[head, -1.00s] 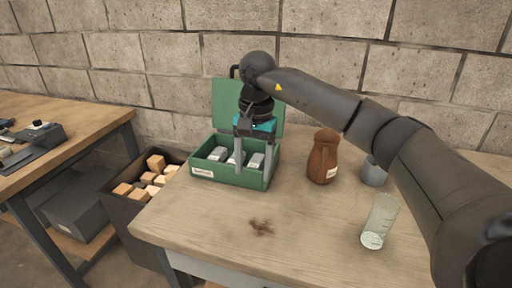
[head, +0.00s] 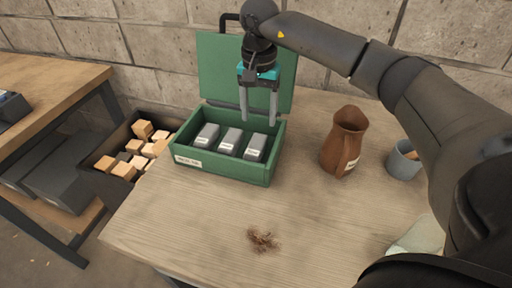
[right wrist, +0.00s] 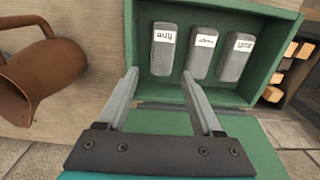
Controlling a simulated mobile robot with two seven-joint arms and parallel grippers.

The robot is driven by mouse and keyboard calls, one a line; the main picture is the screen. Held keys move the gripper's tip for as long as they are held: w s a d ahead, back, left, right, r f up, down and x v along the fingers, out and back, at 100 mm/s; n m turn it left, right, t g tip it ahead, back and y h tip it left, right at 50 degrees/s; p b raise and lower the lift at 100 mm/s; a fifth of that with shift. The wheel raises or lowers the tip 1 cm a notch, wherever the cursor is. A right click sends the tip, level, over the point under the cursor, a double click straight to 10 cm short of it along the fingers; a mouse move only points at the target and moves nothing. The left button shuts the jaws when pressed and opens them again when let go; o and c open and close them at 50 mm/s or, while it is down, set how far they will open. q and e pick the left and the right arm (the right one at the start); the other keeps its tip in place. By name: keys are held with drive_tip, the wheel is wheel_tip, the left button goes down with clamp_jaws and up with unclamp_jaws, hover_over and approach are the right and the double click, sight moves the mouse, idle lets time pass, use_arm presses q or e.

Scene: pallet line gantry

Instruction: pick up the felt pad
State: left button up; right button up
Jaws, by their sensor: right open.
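A green box (head: 222,172) with its lid (head: 222,65) raised stands on the wooden table. Inside, three grey pad-like blocks with white labels lie in a row: left (head: 207,135), middle (head: 230,142) and right (head: 255,147). The label print is too small to read, so I cannot tell which is the felt pad. My right gripper (head: 259,120) is open and empty, fingers pointing down near the box's back edge, in front of the lid. In the right wrist view its fingertips (right wrist: 160,74) are apart, close to the leftmost block (right wrist: 163,48). My left gripper is out of view.
A brown jug (head: 345,142) and a grey cup (head: 403,160) stand right of the box. A pale cloth-like or glass item (head: 418,236) is partly hidden at lower right. A brown stain (head: 262,240) marks the table front. A dark bin (head: 103,150) of wooden blocks is left.

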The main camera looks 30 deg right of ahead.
sight(258, 141)
drive_tip(key=f, duration=0.7)
drive_tip(key=f+b, duration=0.1)
drive_tip(key=f, duration=0.2)
drive_tip(key=shift+w+d+f, duration=0.1)
drive_tip(key=shift+w+f, duration=0.05)
drive_tip(key=shift+w, duration=0.25)
drive_tip(key=shift+c, duration=0.4)
clamp_jaws()
